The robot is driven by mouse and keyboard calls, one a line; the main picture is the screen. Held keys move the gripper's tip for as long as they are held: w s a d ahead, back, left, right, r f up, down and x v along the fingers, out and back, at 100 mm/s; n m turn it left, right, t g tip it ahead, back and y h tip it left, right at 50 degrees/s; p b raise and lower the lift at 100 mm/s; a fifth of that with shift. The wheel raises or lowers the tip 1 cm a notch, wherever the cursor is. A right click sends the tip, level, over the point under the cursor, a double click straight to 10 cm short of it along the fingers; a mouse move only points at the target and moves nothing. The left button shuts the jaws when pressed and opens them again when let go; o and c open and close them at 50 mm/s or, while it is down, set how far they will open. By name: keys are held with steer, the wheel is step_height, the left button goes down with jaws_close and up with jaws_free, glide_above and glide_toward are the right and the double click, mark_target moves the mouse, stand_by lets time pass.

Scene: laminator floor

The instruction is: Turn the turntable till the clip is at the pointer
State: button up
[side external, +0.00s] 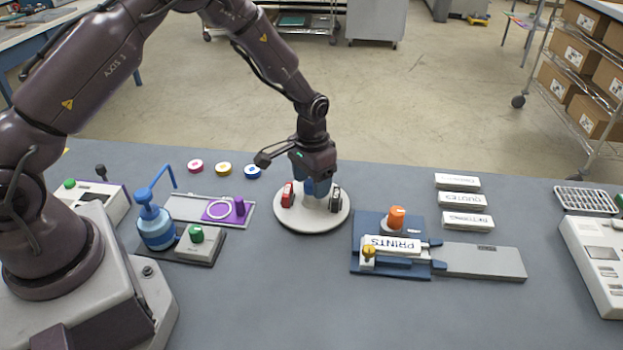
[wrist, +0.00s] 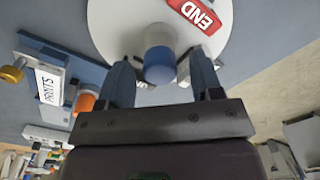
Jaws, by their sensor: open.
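The turntable (side external: 312,222) is a round white disc on the grey bench, with a blue-topped knob (wrist: 159,65) at its middle. A red block (side external: 287,195) stands on its left side; in the wrist view a red END label (wrist: 195,12) shows. A dark clip-like piece (side external: 335,197) stands on its right side and looks like the clip. My gripper (side external: 310,188) points down over the middle. In the wrist view its open blue fingers (wrist: 160,62) stand either side of the knob, and I cannot tell whether they touch it. I cannot make out the pointer.
Right of the turntable is a blue fixture (side external: 367,222) with a PRINTS block (side external: 392,245) and an orange knob (side external: 397,217). To the left are a blue pump bottle (side external: 156,228), a green-button box (side external: 198,241) and a purple plate (side external: 220,211). Bench in front is clear.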

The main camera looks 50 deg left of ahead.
jaws_close()
steer(key=shift+n, duration=9)
